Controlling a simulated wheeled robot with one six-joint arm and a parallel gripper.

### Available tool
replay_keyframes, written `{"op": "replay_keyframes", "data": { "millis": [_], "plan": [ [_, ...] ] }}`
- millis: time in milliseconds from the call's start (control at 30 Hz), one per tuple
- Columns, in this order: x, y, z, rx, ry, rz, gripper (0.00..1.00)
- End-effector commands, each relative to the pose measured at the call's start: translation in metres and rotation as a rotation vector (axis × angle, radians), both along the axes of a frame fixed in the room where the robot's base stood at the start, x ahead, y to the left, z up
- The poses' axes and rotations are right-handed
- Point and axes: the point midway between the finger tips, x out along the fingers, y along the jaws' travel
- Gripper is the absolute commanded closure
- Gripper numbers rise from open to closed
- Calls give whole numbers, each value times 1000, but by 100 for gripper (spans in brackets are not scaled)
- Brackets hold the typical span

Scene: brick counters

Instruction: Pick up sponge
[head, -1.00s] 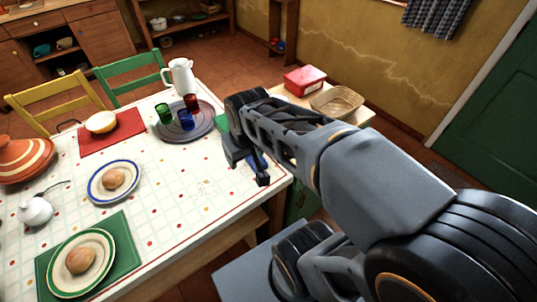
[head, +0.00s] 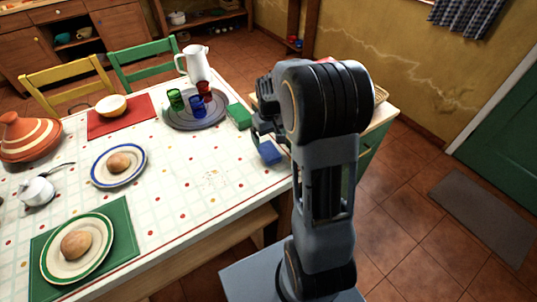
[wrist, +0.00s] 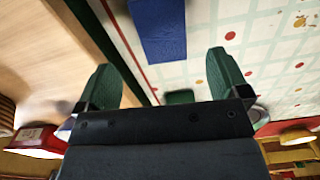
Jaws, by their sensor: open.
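A blue block (head: 270,153) lies on the tablecloth near the table's right edge, and a green block (head: 239,116) lies beyond it, beside the grey tray. Either could be the sponge; I cannot tell which. In the wrist view the blue block (wrist: 158,30) is ahead of the fingertips, roughly between their lines. The green block (wrist: 180,97) is partly hidden by the gripper body. My gripper (wrist: 160,62) is open, with nothing between its green fingers. In the head view my gripper (head: 258,127) is near both blocks, partly hidden by my arm.
Plates with bread, a bowl and a tagine (head: 27,135) stand farther left. A wooden-topped cabinet (head: 378,118) adjoins the table's right side, partly behind my arm.

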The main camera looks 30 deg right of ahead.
Motion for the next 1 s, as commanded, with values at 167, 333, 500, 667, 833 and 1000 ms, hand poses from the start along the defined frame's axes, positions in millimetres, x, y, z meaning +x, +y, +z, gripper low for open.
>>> {"op": "replay_keyframes", "data": {
  "millis": [167,333,500,667,833,1000],
  "plan": [
    [0,1,-18,1,2,1,6],
    [0,1,-26,0,0,1,6],
    [1,3,-49,1,3,1,6],
    [2,3,-67,1,2,0,6],
    [2,3,-73,0,-1,0,6],
    [2,3,-73,0,-1,0,6]
  ]
}}
